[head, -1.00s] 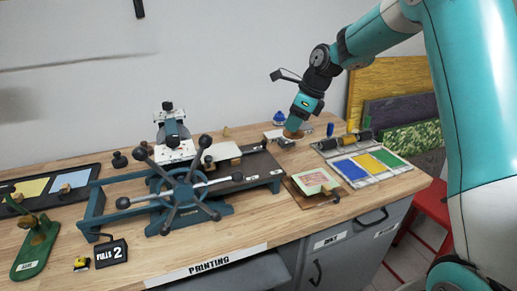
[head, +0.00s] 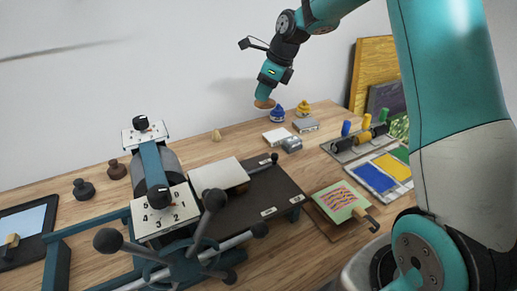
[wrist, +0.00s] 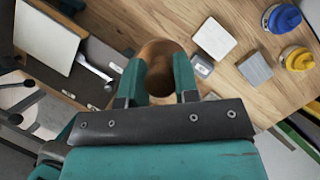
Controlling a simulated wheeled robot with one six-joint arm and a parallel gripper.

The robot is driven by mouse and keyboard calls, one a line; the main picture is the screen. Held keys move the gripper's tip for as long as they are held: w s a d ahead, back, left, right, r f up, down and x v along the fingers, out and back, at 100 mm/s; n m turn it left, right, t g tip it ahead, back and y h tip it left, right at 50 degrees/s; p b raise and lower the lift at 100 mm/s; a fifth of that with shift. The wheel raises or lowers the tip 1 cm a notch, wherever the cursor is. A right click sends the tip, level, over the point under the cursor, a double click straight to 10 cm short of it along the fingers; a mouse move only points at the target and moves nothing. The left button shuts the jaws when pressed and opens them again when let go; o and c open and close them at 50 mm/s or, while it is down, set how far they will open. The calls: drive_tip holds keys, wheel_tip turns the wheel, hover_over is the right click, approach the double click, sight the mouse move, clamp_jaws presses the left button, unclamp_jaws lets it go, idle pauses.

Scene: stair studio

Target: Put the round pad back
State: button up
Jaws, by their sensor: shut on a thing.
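My gripper (head: 266,92) is shut on the round pad (head: 264,103), a small brown disc. In the wrist view the round pad (wrist: 158,56) sits between the two fingers of my gripper (wrist: 158,82), partly hidden by them. The gripper points down and holds the pad above the back of the wooden bench, apart from the surface. No marked place for the pad can be made out.
Below and right are a white block (head: 277,137), a grey block (head: 305,124), and blue (head: 277,113) and yellow (head: 304,108) knobbed pieces. The printing press (head: 275,190) stands left. Ink rollers (head: 366,136) lie right. Bare wood lies left of the white block.

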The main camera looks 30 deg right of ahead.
wheel_tip(320, 180, down, 19)
drive_tip(key=shift+d+p, duration=0.1)
drive_tip(key=shift+p, duration=0.75)
drive_tip(key=shift+f, duration=0.15)
drive_tip(key=o, duration=0.8)
drive_tip(key=shift+o, duration=0.2)
drive_tip(key=b+v, duration=0.1)
drive_tip(key=v, duration=1.1)
drive_tip(key=shift+r, duration=0.2)
